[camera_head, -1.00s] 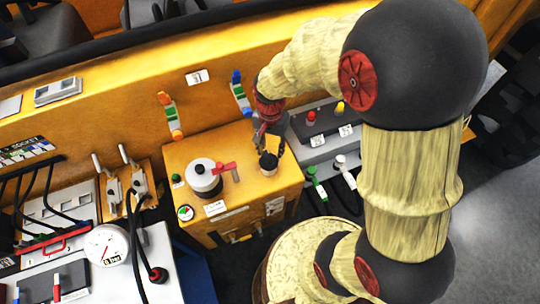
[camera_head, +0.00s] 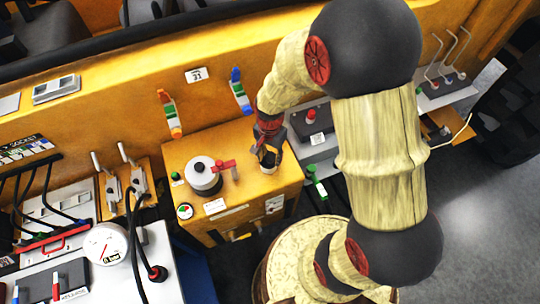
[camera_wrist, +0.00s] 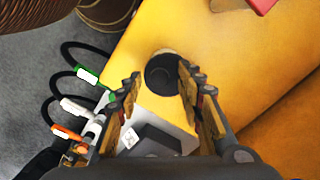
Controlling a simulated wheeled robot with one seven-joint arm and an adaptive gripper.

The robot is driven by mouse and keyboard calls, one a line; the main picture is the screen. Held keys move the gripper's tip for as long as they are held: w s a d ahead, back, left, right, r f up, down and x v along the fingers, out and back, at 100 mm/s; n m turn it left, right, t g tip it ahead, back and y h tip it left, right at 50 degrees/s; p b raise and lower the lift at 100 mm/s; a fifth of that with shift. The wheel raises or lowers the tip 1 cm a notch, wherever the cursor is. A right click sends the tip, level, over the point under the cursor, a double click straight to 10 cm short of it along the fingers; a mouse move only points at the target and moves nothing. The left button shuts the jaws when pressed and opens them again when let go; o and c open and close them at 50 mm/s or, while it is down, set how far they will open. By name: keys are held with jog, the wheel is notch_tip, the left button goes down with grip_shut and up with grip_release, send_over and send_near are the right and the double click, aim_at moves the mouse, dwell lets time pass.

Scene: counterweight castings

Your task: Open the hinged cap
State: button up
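The cap is a round black lid on a pale neck, on top of the yellow box (camera_head: 190,150). In the wrist view the black cap (camera_wrist: 160,74) lies flat and looks closed, just beyond and between my fingertips. My gripper (camera_wrist: 159,80) is open, with one finger to each side of the cap in the picture. I cannot tell whether either finger touches it. In the head view my gripper (camera_head: 269,152) points down over the cap and hides most of it. Its hinge cannot be made out.
A white pot-like fitting with a black top and red handle (camera_head: 222,166) stands on the box left of my gripper. A small gauge (camera_head: 185,211) is at the box's front left. Green-ended (camera_head: 316,183) and other coloured cable plugs hang at the right. The yellow wall rises behind.

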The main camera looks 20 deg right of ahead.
grip_shut()
dwell(0.5)
dwell(0.4)
